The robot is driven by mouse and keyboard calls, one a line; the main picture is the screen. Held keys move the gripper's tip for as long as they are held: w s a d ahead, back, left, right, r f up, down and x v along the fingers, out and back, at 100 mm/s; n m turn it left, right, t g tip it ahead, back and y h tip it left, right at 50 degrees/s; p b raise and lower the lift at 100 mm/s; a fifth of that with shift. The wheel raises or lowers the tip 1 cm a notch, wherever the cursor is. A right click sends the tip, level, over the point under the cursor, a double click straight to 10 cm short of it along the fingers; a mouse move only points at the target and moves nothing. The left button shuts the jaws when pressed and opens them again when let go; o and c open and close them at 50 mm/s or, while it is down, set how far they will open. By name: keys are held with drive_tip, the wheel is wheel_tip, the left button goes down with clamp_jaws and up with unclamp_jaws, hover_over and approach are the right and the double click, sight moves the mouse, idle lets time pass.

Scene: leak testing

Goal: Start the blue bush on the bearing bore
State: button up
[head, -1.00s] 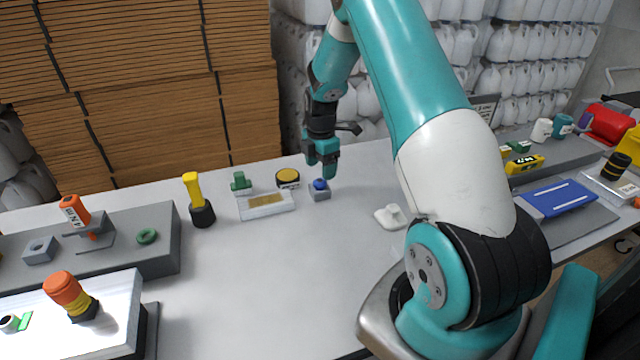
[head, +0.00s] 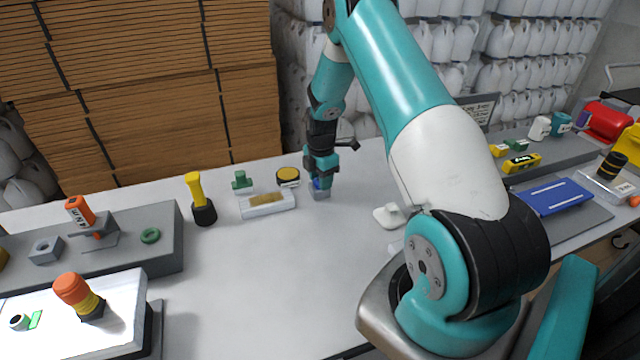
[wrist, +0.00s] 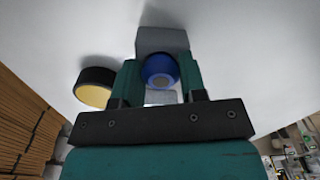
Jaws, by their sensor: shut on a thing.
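The blue bush (head: 316,184) is at the small grey block (head: 321,195) in the middle back of the table. In the wrist view the bush (wrist: 159,70) is between the fingers, with the grey block (wrist: 162,40) behind it. My gripper (head: 322,181) points down and is shut on the bush. The fingers hide much of it in the head view, and I cannot tell whether it still touches the block. Another grey block with a round hole (head: 45,250), which looks like the bearing bore, sits on the grey raised platform at the left.
A black-and-yellow round tin (head: 288,176) stands close left of my gripper. A tray with a tan pad (head: 267,204), a green part (head: 241,181) and a yellow-handled tool (head: 199,200) are farther left. A white part (head: 389,215) lies to the right. The table's middle front is clear.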

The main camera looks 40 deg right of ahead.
drive_tip(key=shift+r, duration=0.1)
wheel_tip(320, 180, up, 20)
drive_tip(key=b, duration=0.4)
